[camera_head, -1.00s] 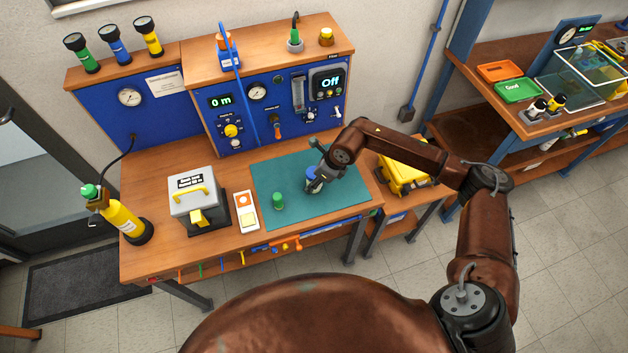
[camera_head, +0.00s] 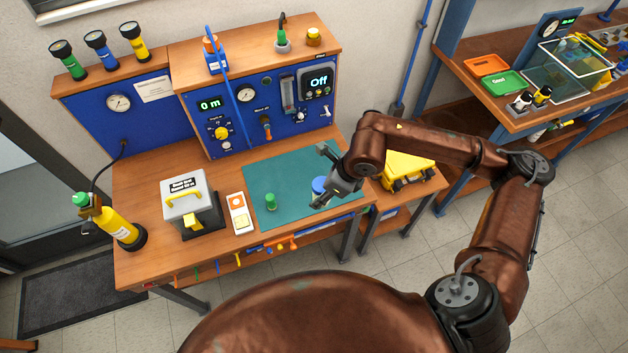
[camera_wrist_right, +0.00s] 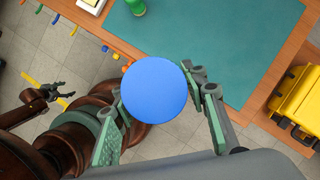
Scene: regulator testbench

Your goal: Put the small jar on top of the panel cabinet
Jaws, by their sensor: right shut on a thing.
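The small jar shows its round blue lid (camera_wrist_right: 154,88) in the wrist view and is partly hidden by the fingers in the head view (camera_head: 319,186). My right gripper (camera_head: 328,180) is shut on it, one finger on each side, near the front right of the green mat. The jar's body is mostly hidden. The panel cabinet (camera_head: 262,57) stands at the back of the bench, with a blue instrument front and a wooden top. A dark gripper at the left of the wrist view, seemingly my left one (camera_wrist_right: 48,95), is small; its opening is unclear.
A green-topped item (camera_head: 270,202) stands on the mat (camera_head: 290,178). A blue upright hose crosses the front. Flashlights (camera_head: 98,50) stand on the lower left top.

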